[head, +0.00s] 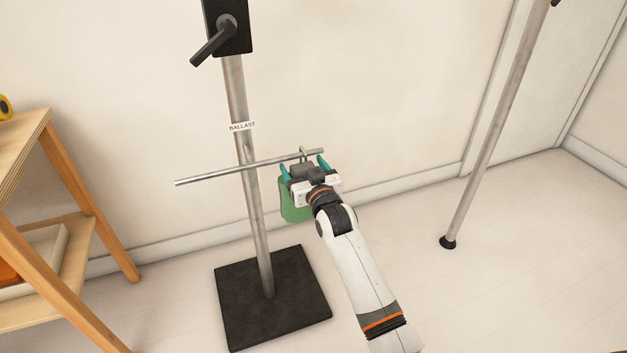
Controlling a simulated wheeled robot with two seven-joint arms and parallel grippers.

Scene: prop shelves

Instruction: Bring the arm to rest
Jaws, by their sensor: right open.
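My right arm reaches up from the bottom right of the head view. Its gripper (303,169) is open, its teal fingertips spread just below the right part of a thin metal crossbar (215,175). A green object (292,208) hangs behind the gripper, partly hidden by it. A small metal hook (303,153) sits over the crossbar above the gripper; it seems to belong to the green object. I cannot tell whether the fingers touch it. My left gripper is not in view.
The crossbar is fixed to a metal post (256,220) labelled "BALLAST" on a black square base (240,318). A wooden shelf (75,180) stands at the left. A slanted metal pole (490,135) stands at the right. The floor between is clear.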

